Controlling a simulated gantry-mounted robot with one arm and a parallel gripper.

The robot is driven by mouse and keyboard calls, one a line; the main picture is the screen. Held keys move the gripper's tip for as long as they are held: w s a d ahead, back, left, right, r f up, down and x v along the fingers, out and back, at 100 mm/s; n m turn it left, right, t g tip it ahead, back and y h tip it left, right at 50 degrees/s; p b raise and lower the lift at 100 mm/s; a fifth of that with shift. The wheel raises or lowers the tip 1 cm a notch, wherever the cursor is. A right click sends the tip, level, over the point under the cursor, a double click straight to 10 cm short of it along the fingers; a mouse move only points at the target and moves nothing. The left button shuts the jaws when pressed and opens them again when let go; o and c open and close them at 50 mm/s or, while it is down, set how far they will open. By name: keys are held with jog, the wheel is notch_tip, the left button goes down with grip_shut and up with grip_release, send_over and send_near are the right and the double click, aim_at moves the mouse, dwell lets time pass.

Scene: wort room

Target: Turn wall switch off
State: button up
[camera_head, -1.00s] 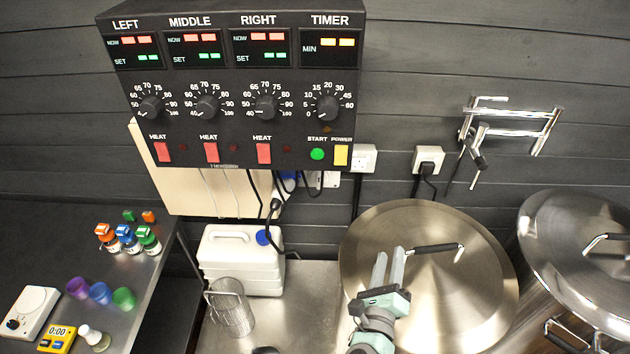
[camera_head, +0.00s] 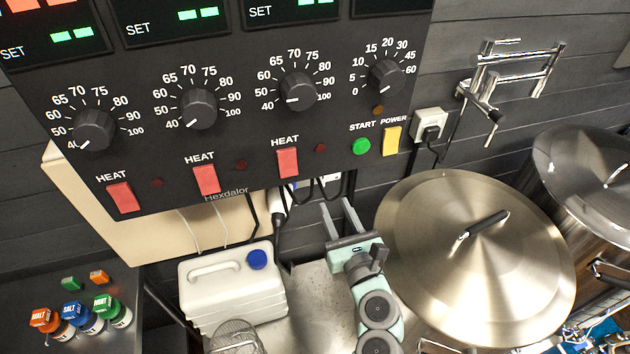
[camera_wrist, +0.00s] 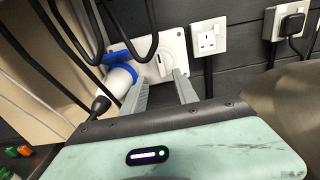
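The wall switch is a white plate with a rotary knob (camera_wrist: 149,48) on the dark wall in the wrist view, ahead of my fingers. A blue and white plug (camera_wrist: 118,76) sits at its lower left. In the head view the control panel hides most of this spot. My gripper (camera_head: 336,205) is below the panel, to the left of the large pot lid. In the wrist view my gripper (camera_wrist: 160,88) is open, with two grey fingers apart and nothing between them. The knob stands beyond the fingertips, and I see no contact.
The control panel (camera_head: 225,180) overhangs the area, with black cables (camera_wrist: 60,70) at left. A white socket (camera_wrist: 208,37) is right of the switch. A plugged socket (camera_head: 430,124), large pot lid (camera_head: 440,270) and white canister (camera_head: 225,285) are nearby.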

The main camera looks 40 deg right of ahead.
aim_at(323, 180)
jog(key=p+x, duration=0.1)
jog(key=x, duration=0.8)
jog(key=shift+s, duration=0.1)
jog(key=shift+c, duration=0.4)
grip_shut()
